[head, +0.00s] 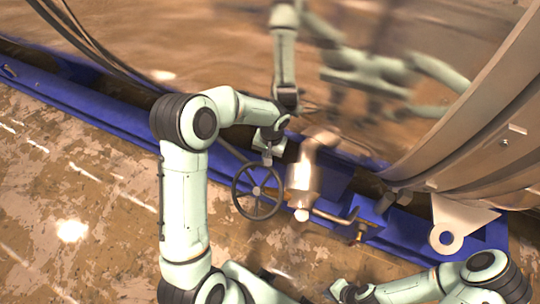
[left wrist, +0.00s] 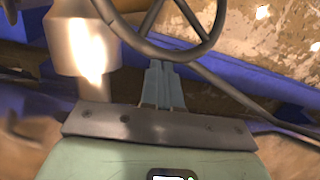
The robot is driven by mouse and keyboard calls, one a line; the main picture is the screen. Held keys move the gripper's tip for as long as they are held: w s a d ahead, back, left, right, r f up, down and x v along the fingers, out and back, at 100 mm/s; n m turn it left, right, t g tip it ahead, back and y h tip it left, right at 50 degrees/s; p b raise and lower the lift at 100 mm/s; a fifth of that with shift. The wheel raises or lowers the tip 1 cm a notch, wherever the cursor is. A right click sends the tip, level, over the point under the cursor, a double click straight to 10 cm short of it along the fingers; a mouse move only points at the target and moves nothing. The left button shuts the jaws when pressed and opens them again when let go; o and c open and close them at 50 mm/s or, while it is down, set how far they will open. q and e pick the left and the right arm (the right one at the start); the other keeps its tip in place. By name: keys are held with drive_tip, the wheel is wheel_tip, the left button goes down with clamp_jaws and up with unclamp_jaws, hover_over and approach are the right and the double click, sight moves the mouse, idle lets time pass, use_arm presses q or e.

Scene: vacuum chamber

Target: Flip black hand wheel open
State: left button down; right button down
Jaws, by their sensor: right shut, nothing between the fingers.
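The black hand wheel (head: 235,192) is a spoked ring beside a metal valve body (head: 304,175) in the head view. Its rim (left wrist: 215,35) crosses the top of the left wrist view. My left gripper (head: 267,158) is at the wheel's upper edge, with its arm reaching over from the left. In the left wrist view its fingers (left wrist: 162,66) are close together, with tips at the rim. Whether they grip the rim is unclear. My right gripper (head: 337,290) is low in the head view, shut and empty, well away from the wheel.
A blue frame beam (head: 100,112) runs diagonally behind the wheel. The large shiny chamber wall (head: 200,45) rises behind it and reflects my arms. A flange with a lug (head: 446,225) stands at right. Worn floor lies in front.

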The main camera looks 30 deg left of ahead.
use_arm(q)
drive_tip(key=shift+s+a+f+b, duration=0.2)
drive_tip(key=shift+a+f, duration=0.15)
drive_tip(key=shift+a, duration=0.45)
drive_tip(key=shift+s+a+f+b, duration=0.15)
drive_tip(key=shift+a+f, duration=0.15)
drive_tip(key=shift+a, duration=0.55)
